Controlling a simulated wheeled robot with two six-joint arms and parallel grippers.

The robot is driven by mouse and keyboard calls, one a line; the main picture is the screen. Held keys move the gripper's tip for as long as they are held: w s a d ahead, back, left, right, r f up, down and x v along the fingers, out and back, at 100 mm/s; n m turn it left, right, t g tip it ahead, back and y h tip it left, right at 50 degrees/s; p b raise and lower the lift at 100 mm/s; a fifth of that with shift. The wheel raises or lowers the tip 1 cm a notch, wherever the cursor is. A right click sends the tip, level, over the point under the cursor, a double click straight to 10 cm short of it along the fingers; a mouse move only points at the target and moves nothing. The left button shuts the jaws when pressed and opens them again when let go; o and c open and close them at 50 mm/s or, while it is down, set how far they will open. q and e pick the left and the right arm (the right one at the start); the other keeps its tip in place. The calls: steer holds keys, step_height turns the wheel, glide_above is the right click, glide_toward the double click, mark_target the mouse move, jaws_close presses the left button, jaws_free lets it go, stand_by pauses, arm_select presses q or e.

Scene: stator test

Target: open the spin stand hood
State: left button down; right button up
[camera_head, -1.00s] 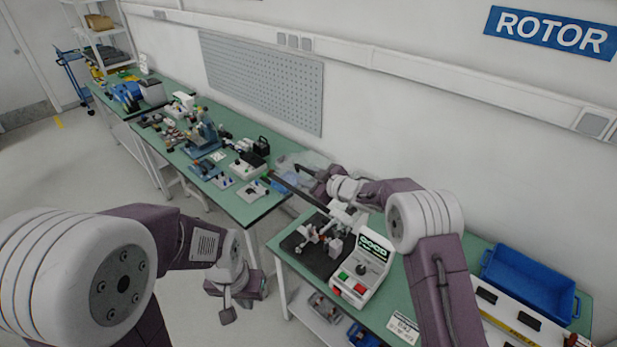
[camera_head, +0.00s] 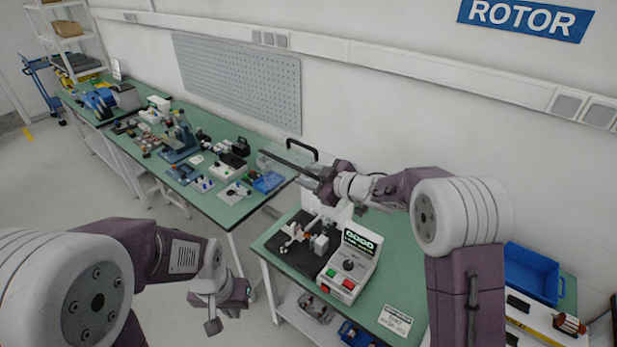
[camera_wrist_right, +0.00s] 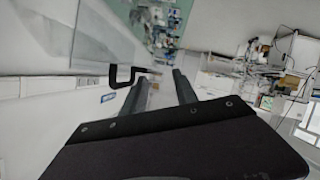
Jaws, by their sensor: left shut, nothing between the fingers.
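The spin stand (camera_head: 345,267) is on the near green bench, with a grey control box, green displays, red and green buttons and a dark plate of fittings beside it. Its clear hood (camera_head: 283,171) is swung up at the back, off the plate; its see-through outline is hard to trace. The black hood handle (camera_head: 302,143) stands above my right gripper (camera_head: 285,163). In the right wrist view, my right gripper (camera_wrist_right: 160,82) has its dark fingers apart, with the handle (camera_wrist_right: 112,76) beside the left finger. Contact is unclear. My left gripper (camera_head: 212,327) is shut and empty, low before the bench.
A blue bin (camera_head: 533,275) lies at the bench's right end. A label card (camera_head: 395,320) is near the front edge. Another green bench (camera_head: 235,211) with several devices stands to the left. A pegboard (camera_head: 240,80) hangs on the wall behind.

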steer(key=shift+s+d+r, duration=0.1)
steer(key=shift+d+r, duration=0.1)
steer(key=shift+d, duration=0.05)
steer(key=w+d+p+v, duration=0.1)
steer(key=p+v, duration=0.3)
steer(key=v, duration=0.5)
steer(key=shift+d+r, duration=0.2)
steer(key=shift+d, duration=0.2)
